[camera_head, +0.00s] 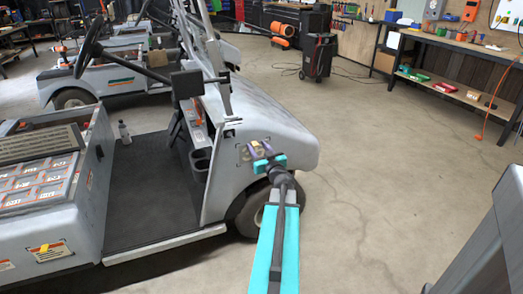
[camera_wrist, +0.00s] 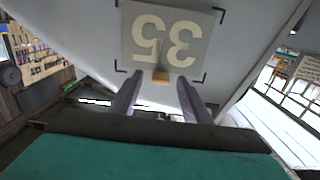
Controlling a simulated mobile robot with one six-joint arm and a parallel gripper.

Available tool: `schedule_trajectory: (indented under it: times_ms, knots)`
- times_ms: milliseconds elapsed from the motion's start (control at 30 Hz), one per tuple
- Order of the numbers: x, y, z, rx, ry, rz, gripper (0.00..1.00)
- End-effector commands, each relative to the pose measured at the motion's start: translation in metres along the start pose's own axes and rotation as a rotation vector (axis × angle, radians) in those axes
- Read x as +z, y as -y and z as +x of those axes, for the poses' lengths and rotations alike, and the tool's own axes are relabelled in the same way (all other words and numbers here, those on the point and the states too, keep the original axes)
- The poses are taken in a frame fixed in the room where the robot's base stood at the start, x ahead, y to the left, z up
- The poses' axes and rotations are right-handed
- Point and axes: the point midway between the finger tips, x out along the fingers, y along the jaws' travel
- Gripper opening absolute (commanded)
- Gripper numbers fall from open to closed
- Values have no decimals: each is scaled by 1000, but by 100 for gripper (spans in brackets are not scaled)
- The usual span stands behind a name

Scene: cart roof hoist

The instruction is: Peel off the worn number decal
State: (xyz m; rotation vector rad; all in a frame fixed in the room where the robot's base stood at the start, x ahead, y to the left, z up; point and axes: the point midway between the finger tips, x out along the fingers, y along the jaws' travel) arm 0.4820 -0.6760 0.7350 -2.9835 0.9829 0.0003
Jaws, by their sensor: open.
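The worn number decal (camera_wrist: 145,45) is a grey-beige square with a pale "35", upside down in the wrist view. It lies on the cart's light grey front side panel (camera_head: 215,110), framed by dark corner marks. A small tan tab (camera_wrist: 162,77) stands out at the edge of the decal nearest my fingers. My gripper (camera_wrist: 158,92) is open, with one purple-grey finger to each side of the tab. I cannot tell whether either finger touches it. In the head view my gripper (camera_head: 262,152) is at the panel above the front wheel, partly covering the decal (camera_head: 243,155).
The cart's front wheel (camera_head: 252,212) is below my gripper. A workbench (camera_head: 450,50) with tools and a black wheeled machine (camera_head: 318,55) stand at the back. The concrete floor right of the cart is largely clear.

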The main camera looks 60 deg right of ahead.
Motion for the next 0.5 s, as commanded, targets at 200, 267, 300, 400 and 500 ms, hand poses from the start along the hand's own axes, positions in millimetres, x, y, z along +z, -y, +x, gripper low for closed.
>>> schedule_trajectory:
  times_ms: [200, 267, 300, 400, 500]
  knots:
    - [0, 0, 11, -1, -1, 0, 44]
    - [0, 0, 11, 0, -1, 0, 44]
    - [0, 0, 12, 0, -1, 0, 44]
    - [0, 0, 12, 0, -1, 0, 44]
    - [0, 0, 11, 0, -1, 0, 44]
